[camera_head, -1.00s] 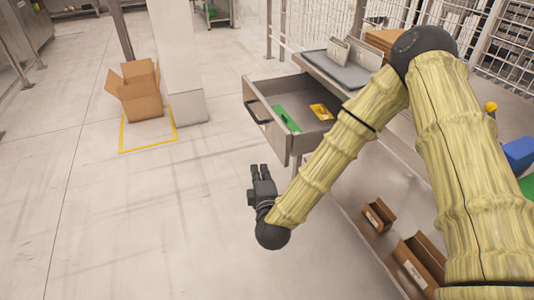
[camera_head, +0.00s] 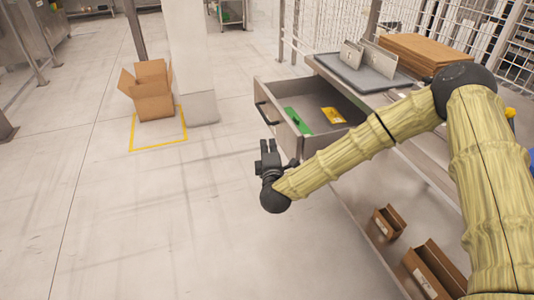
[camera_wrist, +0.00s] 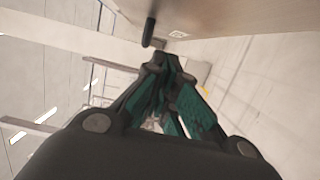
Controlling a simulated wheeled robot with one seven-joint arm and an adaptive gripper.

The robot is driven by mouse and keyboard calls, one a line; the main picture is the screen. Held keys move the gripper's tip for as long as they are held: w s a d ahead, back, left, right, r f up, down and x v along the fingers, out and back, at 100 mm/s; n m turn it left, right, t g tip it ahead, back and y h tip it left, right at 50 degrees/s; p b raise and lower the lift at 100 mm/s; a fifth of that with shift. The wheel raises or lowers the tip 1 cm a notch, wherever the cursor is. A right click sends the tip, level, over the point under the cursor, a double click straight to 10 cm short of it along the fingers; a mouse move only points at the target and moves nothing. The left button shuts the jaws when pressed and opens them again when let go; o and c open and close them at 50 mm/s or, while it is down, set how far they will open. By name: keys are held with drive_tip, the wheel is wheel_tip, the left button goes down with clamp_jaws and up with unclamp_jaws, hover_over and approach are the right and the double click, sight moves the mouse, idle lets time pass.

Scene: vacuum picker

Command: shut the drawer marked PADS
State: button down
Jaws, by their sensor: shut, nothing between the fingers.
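A grey metal drawer (camera_head: 290,128) stands pulled open from the workbench in the head view. A green item (camera_head: 297,121) and a yellow item (camera_head: 333,115) lie inside it. Its black bar handle (camera_head: 267,115) is on the front face, toward the left. No marking on the drawer is readable. My gripper (camera_head: 268,147) is shut and empty, just in front of the drawer's near corner, below the handle. In the wrist view my gripper (camera_wrist: 160,62) points along a pale panel, with a dark bar like the handle (camera_wrist: 149,30) just beyond the fingertips. I cannot tell whether they touch.
A grey tray (camera_head: 360,70) with metal dividers and flat cardboard (camera_head: 415,52) lie on the bench top. Cardboard bins (camera_head: 388,222) sit on the lower shelf. An open cardboard box (camera_head: 150,92) stands on the floor inside yellow tape. The floor left of the drawer is clear.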

drive_tip(key=shift+w+d, duration=0.25)
drive_tip(key=shift+d, duration=0.55)
drive_tip(key=shift+w+d, duration=0.2)
drive_tip(key=shift+d, duration=0.55)
drive_tip(key=shift+d, duration=0.1)
